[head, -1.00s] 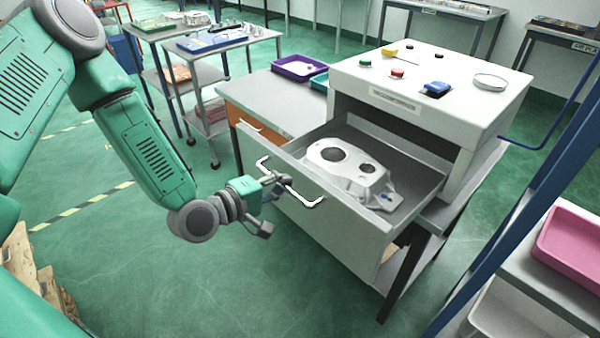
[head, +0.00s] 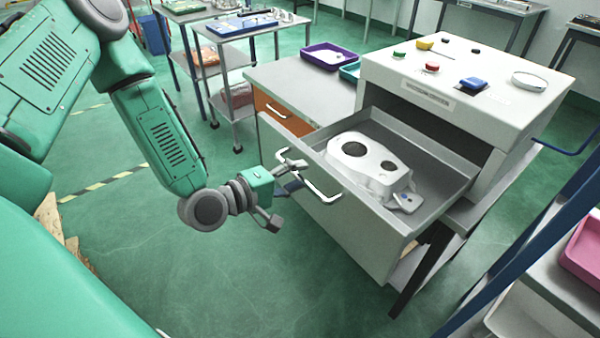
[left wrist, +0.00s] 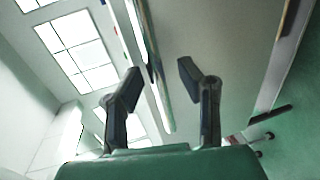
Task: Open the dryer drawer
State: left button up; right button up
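The dryer (head: 455,85) is a white box with colored buttons on top and a label on its front edge. Its drawer (head: 345,225) stands pulled out, showing a pale aluminium casting (head: 370,172) with two dark round holes inside. A light bar handle (head: 318,184) is on the drawer front. My left gripper (head: 282,192) is at the handle's left part, its fingers apart. In the left wrist view the two fingers (left wrist: 163,92) are spread, with a pale bar running behind the gap. I cannot tell whether they touch the handle. My right gripper is not in view.
A grey-topped bench (head: 305,85) with an orange drawer front adjoins the dryer and carries a purple tray (head: 328,56). A blue post (head: 530,245) and a pink bin (head: 583,255) stand at the right. The green floor (head: 240,285) before the drawer is clear.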

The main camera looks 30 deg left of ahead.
pick_arm(q)
jog(key=v, duration=1.1)
jog(key=shift+f, duration=0.1)
jog(key=s+d+f+m+g+y+b, duration=0.15)
jog(key=f+m+g, duration=0.25)
jog(key=f, duration=0.4)
jog(key=s+d+f+m+g+b, duration=0.2)
jog(key=s+f+m+g+b, duration=0.1)
jog(key=f, duration=0.5)
jog(key=s+f+m+g+y+b, duration=0.4)
jog(key=s+f+m+g, duration=0.3)
jog(key=s+f, duration=0.4)
jog(key=shift+s+d+f+m, duration=0.15)
jog(key=shift+d+f+m, duration=0.2)
jog(key=shift+f, duration=0.55)
